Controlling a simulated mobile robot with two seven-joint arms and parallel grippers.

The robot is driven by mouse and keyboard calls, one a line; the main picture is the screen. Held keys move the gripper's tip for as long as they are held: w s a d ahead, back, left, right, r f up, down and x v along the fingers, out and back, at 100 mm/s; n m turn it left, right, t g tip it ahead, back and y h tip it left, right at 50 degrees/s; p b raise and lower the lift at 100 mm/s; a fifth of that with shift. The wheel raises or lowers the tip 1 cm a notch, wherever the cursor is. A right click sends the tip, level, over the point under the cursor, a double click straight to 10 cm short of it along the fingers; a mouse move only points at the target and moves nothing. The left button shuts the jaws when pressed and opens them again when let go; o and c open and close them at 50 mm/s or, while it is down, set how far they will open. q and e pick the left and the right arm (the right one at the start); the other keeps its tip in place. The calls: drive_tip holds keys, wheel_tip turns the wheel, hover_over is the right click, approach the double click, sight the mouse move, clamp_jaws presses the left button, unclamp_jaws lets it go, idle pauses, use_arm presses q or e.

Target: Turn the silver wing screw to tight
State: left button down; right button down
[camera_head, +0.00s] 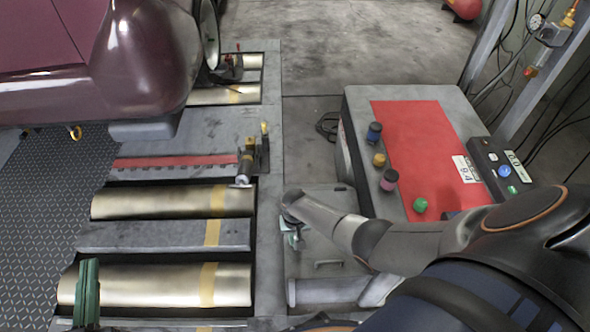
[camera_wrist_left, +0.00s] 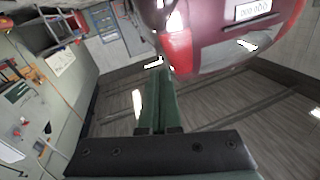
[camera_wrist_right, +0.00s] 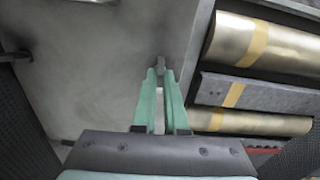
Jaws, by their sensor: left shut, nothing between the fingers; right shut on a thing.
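The silver wing screw (camera_wrist_right: 160,62) shows in the right wrist view as a small grey piece between the fingertips, against a flat grey surface. My right gripper (camera_wrist_right: 160,76) is shut on it; its angle is too small to read. In the head view my right gripper (camera_head: 293,240) is over the grey box beside the rollers, and my forearm and wrist hide the screw. My left gripper (camera_head: 87,285) is at the lower left over the near roller, shut and empty; its closed green fingers (camera_wrist_left: 160,100) show in the left wrist view.
Brass rollers (camera_head: 170,203) with yellow bands lie left of the box. A maroon car (camera_head: 100,60) stands at the upper left. A cabinet with a red mat (camera_head: 425,140), several coloured knobs and a control box (camera_head: 500,170) stands right. A small clamp-like fixture (camera_head: 247,160) stands by the rollers.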

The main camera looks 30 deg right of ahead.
use_arm(q)
drive_tip(key=shift+f, duration=0.65)
use_arm(e)
drive_tip(key=shift+m, duration=0.4)
drive_tip(key=c, duration=1)
unclamp_jaws()
drive_tip(key=shift+o, duration=0.2)
use_arm(q)
drive_tip(key=shift+g, duration=0.3)
use_arm(e)
drive_tip(key=shift+r, duration=0.15)
